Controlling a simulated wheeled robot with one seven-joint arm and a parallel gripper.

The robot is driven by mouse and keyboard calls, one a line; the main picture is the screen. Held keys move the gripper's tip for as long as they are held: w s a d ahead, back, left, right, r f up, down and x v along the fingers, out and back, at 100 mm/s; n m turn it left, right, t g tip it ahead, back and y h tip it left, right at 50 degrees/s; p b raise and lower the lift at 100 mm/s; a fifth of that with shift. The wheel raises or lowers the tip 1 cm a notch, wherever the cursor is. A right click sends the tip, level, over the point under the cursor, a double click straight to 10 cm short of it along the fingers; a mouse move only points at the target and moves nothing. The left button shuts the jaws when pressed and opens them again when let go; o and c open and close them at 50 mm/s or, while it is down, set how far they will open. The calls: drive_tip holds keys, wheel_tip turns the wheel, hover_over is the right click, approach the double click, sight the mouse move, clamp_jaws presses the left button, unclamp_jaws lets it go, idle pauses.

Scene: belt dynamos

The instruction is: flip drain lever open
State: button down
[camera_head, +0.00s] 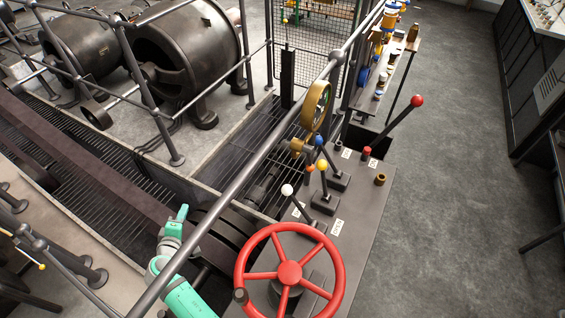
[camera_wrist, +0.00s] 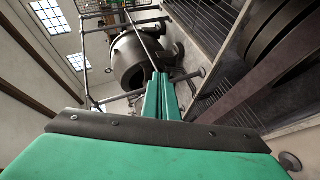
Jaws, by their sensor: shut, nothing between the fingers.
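Several ball-topped levers stand on the dark control bench (camera_head: 365,205) in the head view: a white-knobbed lever (camera_head: 288,190), a yellow-knobbed lever (camera_head: 322,165), a blue-knobbed lever (camera_head: 319,141) and a long red-knobbed lever (camera_head: 416,101). Small white labels sit near them, too small to read, so I cannot tell which is the drain lever. My green gripper (camera_head: 182,211) is left of the bench, apart from all the levers. In the wrist view, my gripper's fingers (camera_wrist: 161,78) are together and empty, and no lever shows there.
A large red handwheel (camera_head: 290,272) stands at the bench's near end. A grey handrail (camera_head: 215,205) runs diagonally between my gripper and the levers. A brass gauge wheel (camera_head: 317,106) stands behind the levers. Dark dynamos (camera_head: 190,55) fill the upper left.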

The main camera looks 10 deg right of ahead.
drive_tip(key=w+d+r+m+h, duration=0.2)
drive_tip(key=w+d+r+h, duration=0.2)
drive_tip(key=d+r+h, duration=0.4)
drive_tip(key=s+d+r+m+g+h, duration=0.2)
drive_tip(key=d+r+g+h, duration=0.1)
drive_tip(key=d, duration=0.5)
drive_tip(key=s+d+r+m+g+h, duration=0.2)
drive_tip(key=d+r+h, duration=0.2)
drive_tip(key=d, duration=0.4)
drive_tip(key=s+d+r+m+g+h, duration=0.2)
drive_tip(key=d+r+g+h, duration=0.1)
drive_tip(key=d, duration=0.6)
drive_tip(key=shift+r+m+g+h, duration=0.3)
drive_tip(key=shift+m+h, duration=0.1)
drive_tip(key=shift+h, duration=0.2)
drive_tip(key=shift+w, duration=0.1)
drive_tip(key=x, duration=0.9)
drive_tip(key=shift+d, duration=0.4)
drive_tip(key=shift+w, duration=0.1)
